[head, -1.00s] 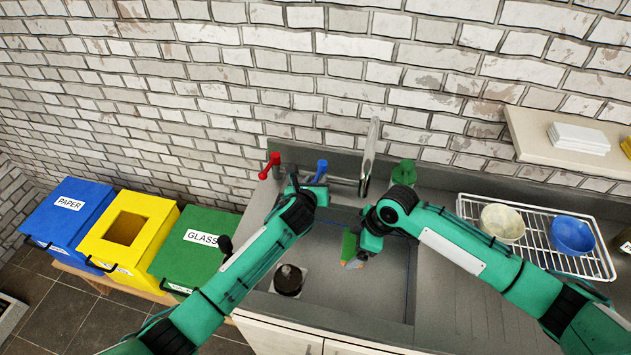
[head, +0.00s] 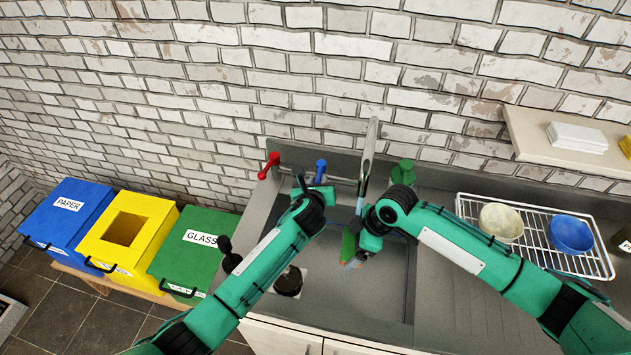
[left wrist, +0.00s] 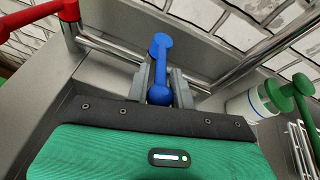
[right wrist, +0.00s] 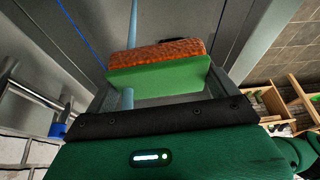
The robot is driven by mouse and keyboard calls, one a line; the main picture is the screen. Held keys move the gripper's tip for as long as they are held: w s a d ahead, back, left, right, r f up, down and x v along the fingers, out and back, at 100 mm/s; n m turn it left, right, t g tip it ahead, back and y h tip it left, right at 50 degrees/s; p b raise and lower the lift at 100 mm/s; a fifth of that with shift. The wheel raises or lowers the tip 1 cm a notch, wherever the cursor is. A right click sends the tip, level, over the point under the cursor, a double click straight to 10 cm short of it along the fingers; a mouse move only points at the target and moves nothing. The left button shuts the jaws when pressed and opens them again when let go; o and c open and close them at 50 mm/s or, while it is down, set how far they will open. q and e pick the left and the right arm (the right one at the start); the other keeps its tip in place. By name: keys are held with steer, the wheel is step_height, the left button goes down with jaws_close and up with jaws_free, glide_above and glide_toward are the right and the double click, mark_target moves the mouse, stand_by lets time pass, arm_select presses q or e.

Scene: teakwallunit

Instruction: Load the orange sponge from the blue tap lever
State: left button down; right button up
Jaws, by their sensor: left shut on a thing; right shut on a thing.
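The blue tap lever (head: 320,171) stands upright behind the sink. My left gripper (left wrist: 161,90) is shut on this blue lever (left wrist: 160,52), with a finger on each side of it. The sponge (head: 349,243) has an orange-brown side and a green side; in the right wrist view both the orange side (right wrist: 158,56) and green side show. My right gripper (right wrist: 158,85) is shut on the sponge and holds it over the sink (head: 395,290). A pale blue water stream (head: 360,203) comes down from the tap spout (head: 370,150) and lines up with the sponge, which hides part of it.
A red tap lever (head: 270,165) is left of the blue one. A green dispenser (head: 403,172) stands right of the spout. A dish rack (head: 540,262) with two bowls is at the right. Blue, yellow and green bins (head: 193,252) stand at the left.

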stand_by(0.3)
arm_select(q)
steer(key=c, duration=1.5)
jaws_free()
steer(key=shift+o, duration=0.2)
steer(key=shift+s, duration=0.1)
steer(key=v, duration=1.1)
steer(key=shift+s+r, duration=0.2)
steer(key=shift+s, duration=0.2)
